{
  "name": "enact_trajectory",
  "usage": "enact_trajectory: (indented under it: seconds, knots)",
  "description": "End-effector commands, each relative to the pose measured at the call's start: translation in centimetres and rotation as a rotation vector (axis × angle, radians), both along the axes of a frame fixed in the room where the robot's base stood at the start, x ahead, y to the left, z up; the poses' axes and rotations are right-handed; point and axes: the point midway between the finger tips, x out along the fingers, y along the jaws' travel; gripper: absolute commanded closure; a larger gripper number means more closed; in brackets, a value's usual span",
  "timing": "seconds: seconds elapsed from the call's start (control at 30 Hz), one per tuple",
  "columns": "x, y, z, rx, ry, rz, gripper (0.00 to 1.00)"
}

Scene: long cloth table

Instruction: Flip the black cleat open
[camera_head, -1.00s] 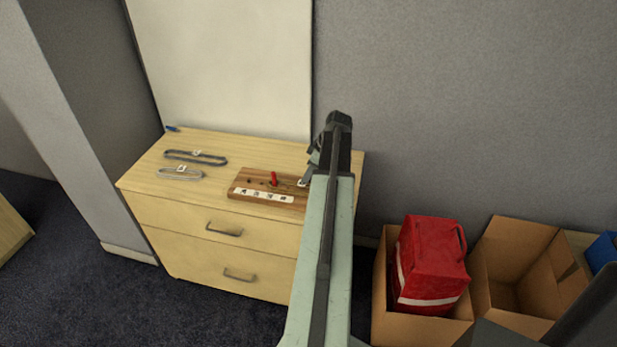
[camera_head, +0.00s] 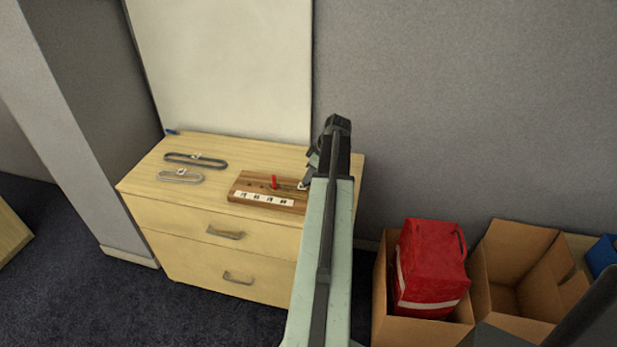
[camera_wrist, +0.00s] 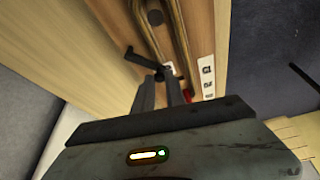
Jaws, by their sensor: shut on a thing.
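A wooden board (camera_head: 240,183) with a row of white labels lies on the dresser top, and it also shows in the wrist view (camera_wrist: 200,30). In the wrist view the black cleat (camera_wrist: 139,59) is a dark lever at the tips of my fingers. My gripper (camera_wrist: 160,78) is shut on its end, beside a white label. A red piece (camera_head: 274,182) stands on the board, left of my gripper (camera_head: 305,182) in the head view. My arm hides the right end of the board there.
The pale wood dresser (camera_head: 190,218) has two handled drawers. Two looped bands, one dark (camera_head: 196,160) and one light (camera_head: 180,176), lie left of the board. A grey wall stands behind. A red bag (camera_head: 430,265) in a carton and an empty carton (camera_head: 525,270) are at right.

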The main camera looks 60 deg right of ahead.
Motion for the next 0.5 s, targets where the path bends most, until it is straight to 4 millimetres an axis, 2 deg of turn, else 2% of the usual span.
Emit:
enact_trajectory:
  seconds: [0.27,0.5]
  knots:
    - [0.07,-0.29,0.02,-0.005,0.001,-0.049,1.0]
    - [0.48,-0.58,0.03,-0.006,0.001,-0.17,1.0]
